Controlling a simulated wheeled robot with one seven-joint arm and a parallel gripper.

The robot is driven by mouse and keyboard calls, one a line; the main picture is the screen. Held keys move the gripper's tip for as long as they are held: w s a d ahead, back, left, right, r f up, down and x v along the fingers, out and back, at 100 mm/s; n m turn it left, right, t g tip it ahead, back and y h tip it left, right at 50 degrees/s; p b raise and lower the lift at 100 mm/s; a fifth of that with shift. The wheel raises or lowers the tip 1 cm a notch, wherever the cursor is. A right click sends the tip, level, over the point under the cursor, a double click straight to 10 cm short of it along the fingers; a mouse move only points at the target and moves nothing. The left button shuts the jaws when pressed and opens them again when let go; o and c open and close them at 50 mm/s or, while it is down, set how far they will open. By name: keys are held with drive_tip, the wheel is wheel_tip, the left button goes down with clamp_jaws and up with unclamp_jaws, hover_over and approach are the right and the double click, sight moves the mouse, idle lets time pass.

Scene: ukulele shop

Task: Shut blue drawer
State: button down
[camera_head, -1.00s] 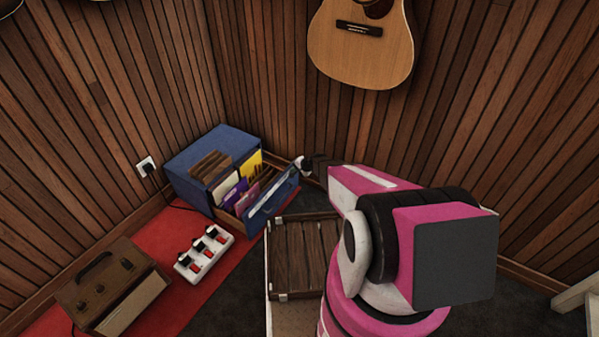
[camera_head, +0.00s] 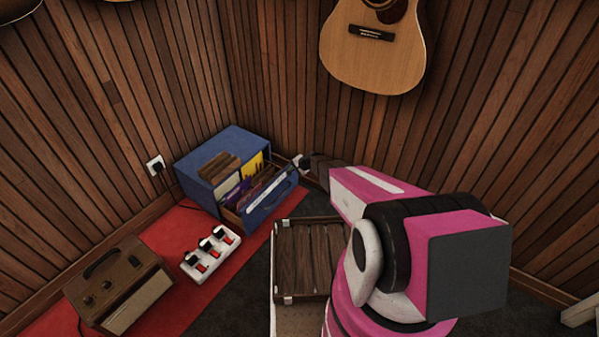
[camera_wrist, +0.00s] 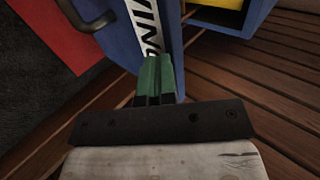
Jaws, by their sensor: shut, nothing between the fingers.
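The blue cabinet (camera_head: 243,140) stands in the corner with its blue drawer (camera_head: 268,208) partly pulled out. Upright sleeves and dividers (camera_head: 243,183) show inside the drawer. The drawer front has a white lettered label and a dark handle, also seen in the wrist view as the drawer front (camera_wrist: 107,45) and the handle (camera_wrist: 88,18). My gripper (camera_head: 303,163) is at the drawer front's right end. In the wrist view my gripper's fingers (camera_wrist: 157,68) are together with nothing between them, over the label at the drawer front. Whether they touch it is unclear.
A wooden-topped case (camera_head: 305,258) stands just in front of the drawer. A white pedal board (camera_head: 211,254) and a brown amplifier (camera_head: 118,285) are on the red mat (camera_head: 170,235) at left. An acoustic guitar (camera_head: 370,60) hangs on the wall. Wood-slat walls close the corner.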

drive_tip(key=w+a, duration=1.2)
drive_tip(key=a, duration=0.3)
